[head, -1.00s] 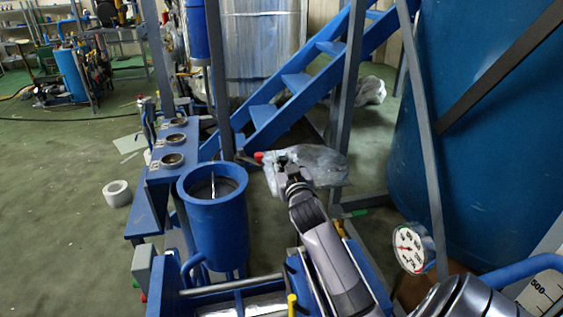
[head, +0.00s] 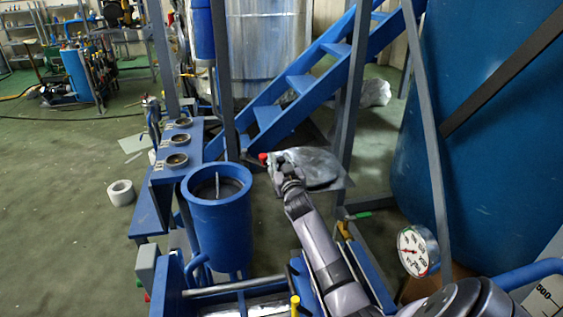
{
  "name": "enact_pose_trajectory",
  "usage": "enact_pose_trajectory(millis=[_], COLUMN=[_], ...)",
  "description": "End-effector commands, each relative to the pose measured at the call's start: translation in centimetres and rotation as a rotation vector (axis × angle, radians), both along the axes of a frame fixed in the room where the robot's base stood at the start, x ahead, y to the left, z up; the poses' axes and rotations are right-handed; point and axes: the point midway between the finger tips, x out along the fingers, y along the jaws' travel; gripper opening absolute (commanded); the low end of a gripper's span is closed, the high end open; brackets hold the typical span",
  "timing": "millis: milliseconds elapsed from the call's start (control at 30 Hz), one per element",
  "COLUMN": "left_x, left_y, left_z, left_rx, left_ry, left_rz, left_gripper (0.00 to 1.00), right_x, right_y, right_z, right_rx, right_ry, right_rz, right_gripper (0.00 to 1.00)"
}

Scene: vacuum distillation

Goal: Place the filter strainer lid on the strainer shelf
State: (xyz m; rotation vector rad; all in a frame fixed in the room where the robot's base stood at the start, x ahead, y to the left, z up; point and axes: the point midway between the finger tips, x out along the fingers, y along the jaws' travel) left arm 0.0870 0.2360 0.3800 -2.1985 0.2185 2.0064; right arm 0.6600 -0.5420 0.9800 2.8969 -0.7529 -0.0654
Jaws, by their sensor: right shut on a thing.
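My right gripper (head: 283,167) is at the far end of my grey arm, right of and a little above the rim of the blue cylindrical strainer (head: 218,228) in the picture. The strainer is open at the top, with a thin light rod inside. A blue shelf (head: 183,150) with several round cups stands left of and behind it. My left gripper is out of view.
Blue stairs (head: 298,85) and grey posts rise behind my gripper. A large blue tank (head: 490,150) and a pressure gauge (head: 412,250) are at the right. A white roll (head: 121,192) lies on the green floor at the left, where there is free room.

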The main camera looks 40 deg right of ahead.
Motion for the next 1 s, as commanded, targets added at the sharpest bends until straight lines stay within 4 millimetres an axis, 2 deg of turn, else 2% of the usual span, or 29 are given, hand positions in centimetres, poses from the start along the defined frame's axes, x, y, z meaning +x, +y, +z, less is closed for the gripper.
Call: enact_pose_trajectory(millis=[100, 133, 400, 767, 867, 1000], left_x=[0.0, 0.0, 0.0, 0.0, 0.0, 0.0], left_y=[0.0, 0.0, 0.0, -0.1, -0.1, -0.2], left_z=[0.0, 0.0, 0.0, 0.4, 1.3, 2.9], left_rx=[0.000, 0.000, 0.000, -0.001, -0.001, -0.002], left_ry=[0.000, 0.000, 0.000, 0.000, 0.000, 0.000], left_rz=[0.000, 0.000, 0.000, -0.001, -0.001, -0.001], left_gripper=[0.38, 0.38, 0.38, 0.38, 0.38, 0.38], right_x=[0.0, 0.0, 0.0, -0.4, -1.4, -3.9], right_y=[0.0, 0.0, 0.0, 0.3, 0.9, 2.3], right_z=[0.2, -0.1, 0.0, 0.1, 0.2, 0.4], right_rx=[-0.004, 0.000, 0.000, 0.001, 0.003, 0.004], right_ry=[-0.003, 0.001, 0.000, 0.001, 0.002, 0.001], right_rz=[0.001, 0.000, 0.000, 0.001, 0.002, 0.002], right_gripper=[0.00, 0.25, 0.43, 0.43, 0.43, 0.43])
